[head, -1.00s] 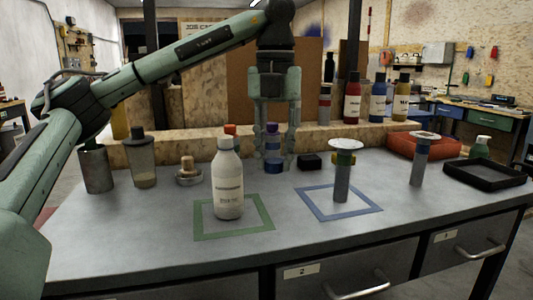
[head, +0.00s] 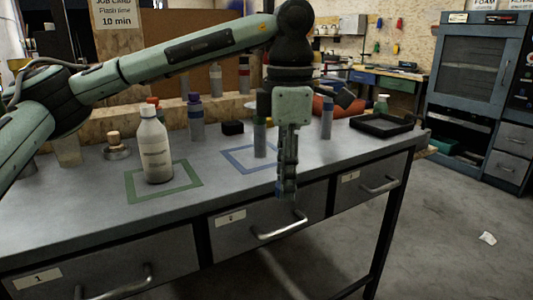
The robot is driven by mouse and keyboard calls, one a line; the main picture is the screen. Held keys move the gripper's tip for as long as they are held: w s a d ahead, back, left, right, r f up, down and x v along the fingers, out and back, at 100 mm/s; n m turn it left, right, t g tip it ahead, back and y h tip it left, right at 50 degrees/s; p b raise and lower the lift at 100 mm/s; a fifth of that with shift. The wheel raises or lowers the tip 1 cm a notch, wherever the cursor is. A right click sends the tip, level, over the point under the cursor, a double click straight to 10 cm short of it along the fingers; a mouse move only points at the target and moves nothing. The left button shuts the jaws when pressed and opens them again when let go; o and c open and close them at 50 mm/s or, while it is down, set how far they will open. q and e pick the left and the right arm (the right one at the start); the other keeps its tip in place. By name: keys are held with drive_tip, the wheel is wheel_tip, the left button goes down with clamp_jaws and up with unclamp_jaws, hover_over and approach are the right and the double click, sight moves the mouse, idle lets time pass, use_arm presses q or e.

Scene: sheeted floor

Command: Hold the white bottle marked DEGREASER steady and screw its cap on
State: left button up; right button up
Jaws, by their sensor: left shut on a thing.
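A white bottle (head: 155,150) stands upright inside the green square outline (head: 193,186) on the bench; its label is too small to read. Its narrow white neck shows no cap on it, and an orange top behind it belongs to another object. My left gripper (head: 289,188) hangs pointing down, well to the right of the bottle in the picture, over the bench's front edge. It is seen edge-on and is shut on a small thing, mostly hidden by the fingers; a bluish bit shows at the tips. I cannot make out a loose cap. My right gripper is not in view.
The blue square outline (head: 231,161) is partly behind my gripper. Posts with a green band (head: 260,138) and a blue band (head: 327,122) stand nearby. A black block (head: 232,127), a purple-capped bottle (head: 196,122) and a black tray (head: 381,126) are farther back.

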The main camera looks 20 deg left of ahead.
use_arm(q)
wheel_tip(320, 180, down, 8)
drive_tip(key=s+d+m, duration=0.2)
drive_tip(key=s+m, duration=0.1)
drive_tip(key=m, duration=1.6)
drive_tip(key=w+a+f+m, duration=0.1)
drive_tip(key=a+m, duration=0.2)
drive_tip(key=a, duration=0.4)
drive_tip(key=shift+a+f+m, duration=0.3)
drive_tip(key=shift+f, duration=0.05)
